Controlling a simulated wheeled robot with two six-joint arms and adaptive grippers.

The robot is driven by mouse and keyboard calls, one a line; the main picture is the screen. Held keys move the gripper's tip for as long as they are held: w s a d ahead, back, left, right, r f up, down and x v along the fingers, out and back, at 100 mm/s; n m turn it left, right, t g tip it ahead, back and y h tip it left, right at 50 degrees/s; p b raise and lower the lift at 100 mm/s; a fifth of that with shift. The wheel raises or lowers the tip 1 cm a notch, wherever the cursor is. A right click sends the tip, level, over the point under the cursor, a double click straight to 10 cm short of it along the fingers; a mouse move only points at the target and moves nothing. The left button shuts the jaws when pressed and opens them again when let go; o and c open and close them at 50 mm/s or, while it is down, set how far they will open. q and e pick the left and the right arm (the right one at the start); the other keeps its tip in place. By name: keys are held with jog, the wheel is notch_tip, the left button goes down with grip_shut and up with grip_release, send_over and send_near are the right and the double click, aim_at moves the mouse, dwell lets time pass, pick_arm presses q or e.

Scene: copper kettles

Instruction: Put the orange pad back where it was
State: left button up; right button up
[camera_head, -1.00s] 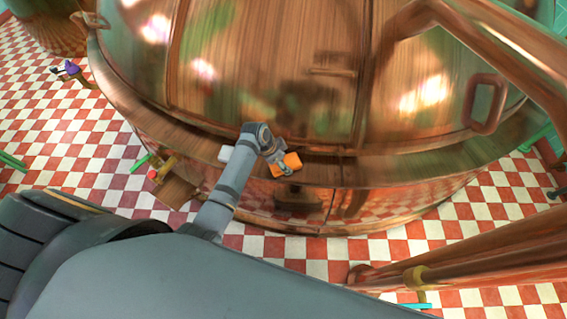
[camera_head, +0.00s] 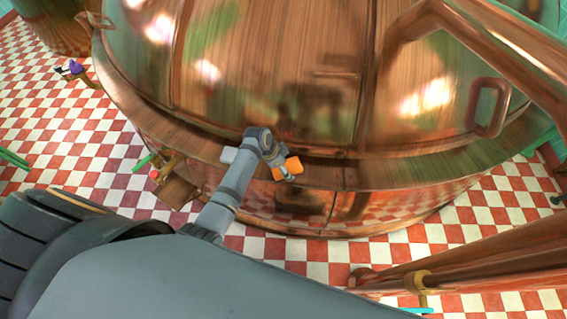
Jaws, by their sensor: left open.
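The orange pad (camera_head: 293,164) lies on the rim ledge of the large copper kettle (camera_head: 270,70), near the middle of the head view. My left gripper (camera_head: 288,174) is at the pad, its fingers showing at the pad's left and front side. The gripper is open. Part of the pad is hidden behind the gripper. A pale grey-white block (camera_head: 228,154) sits on the same ledge to the left, partly behind my left arm. My right gripper does not show.
The copper kettle's curved wall rises just behind the ledge. A copper pipe (camera_head: 470,250) stands at lower right. A red-knobbed valve (camera_head: 160,172) sticks out at lower left. A purple item (camera_head: 75,67) is at upper left. Checkered floor surrounds the kettle.

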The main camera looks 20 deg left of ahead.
pick_arm(q)
jog(key=v, duration=1.2)
jog(key=s+a+r+n+y, duration=0.1)
jog(key=s+a+n+y, duration=0.15)
jog(key=s+n, duration=0.4)
jog(key=s+a+r+n+y, duration=0.1)
jog(key=s+a+n+y, duration=0.15)
jog(key=s, duration=0.75)
notch_tip(320, 180, down, 25)
jog(key=s+a, duration=0.2)
jog(key=a, duration=0.1)
jog(key=s+a+f+g, duration=0.1)
jog(key=s+f, duration=1.6)
jog(key=s, duration=0.2)
jog(key=shift+n+g+h, duration=0.3)
jog(key=shift+n, duration=0.1)
jog(key=shift+f, duration=0.1)
